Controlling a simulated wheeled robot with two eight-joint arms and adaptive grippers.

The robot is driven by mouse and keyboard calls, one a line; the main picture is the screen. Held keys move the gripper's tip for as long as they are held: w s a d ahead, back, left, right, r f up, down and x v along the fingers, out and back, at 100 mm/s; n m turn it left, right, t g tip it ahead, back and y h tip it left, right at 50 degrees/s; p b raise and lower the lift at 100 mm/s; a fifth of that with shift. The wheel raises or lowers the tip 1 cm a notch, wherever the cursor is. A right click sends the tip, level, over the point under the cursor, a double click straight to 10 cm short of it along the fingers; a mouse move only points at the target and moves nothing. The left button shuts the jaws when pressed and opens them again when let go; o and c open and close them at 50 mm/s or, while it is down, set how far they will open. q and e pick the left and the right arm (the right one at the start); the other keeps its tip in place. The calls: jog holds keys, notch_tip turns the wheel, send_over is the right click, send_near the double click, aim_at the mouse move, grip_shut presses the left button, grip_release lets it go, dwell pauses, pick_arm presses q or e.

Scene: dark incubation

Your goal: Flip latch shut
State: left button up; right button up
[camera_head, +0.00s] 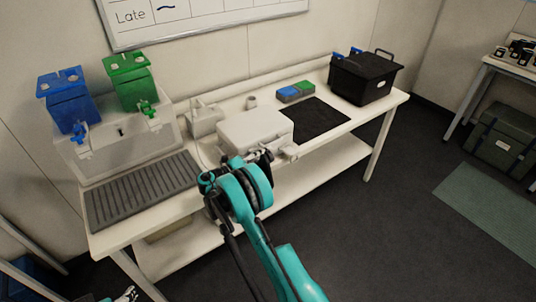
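A white box with a closed lid (255,130) sits on the middle of the white bench. My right arm reaches in from the bottom, and its gripper (262,157) is at the front face of this box. The gripper is small and partly covered by its own wrist; I cannot tell whether it touches the box or holds anything. No latch can be made out clearly on the box; its front is partly hidden by the gripper. A black lidded box with a handle (364,79) stands at the right end. My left gripper (128,295) shows only partly at the bottom left edge.
Blue (68,103) and green (130,79) containers with taps stand on a pale stand at the left. A grey ribbed mat (143,190) lies before them. A black mat (312,118) and a blue-green tray (295,92) lie right of the white box.

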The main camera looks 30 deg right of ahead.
jog(key=s+a, duration=0.1)
jog(key=a, duration=0.9)
jog(key=shift+a, duration=0.25)
jog(key=s+r+m+t+y, duration=0.2)
jog(key=s+r+m+y, duration=0.75)
jog(key=m, duration=0.55)
jog(key=s+a+f+m+t+y, duration=0.1)
jog(key=s+a+m+y, duration=0.3)
jog(key=s+m, duration=0.6)
jog(key=s+a+m+t+y, duration=0.2)
jog(key=s+a+m+y, duration=0.2)
jog(key=s+a+m, duration=0.3)
jog(key=s+m, duration=0.3)
jog(key=shift+s+a+f+m, duration=0.2)
jog(key=shift+a+f+m, duration=0.05)
jog(key=shift+f+m, duration=0.1)
jog(key=shift+y, duration=0.25)
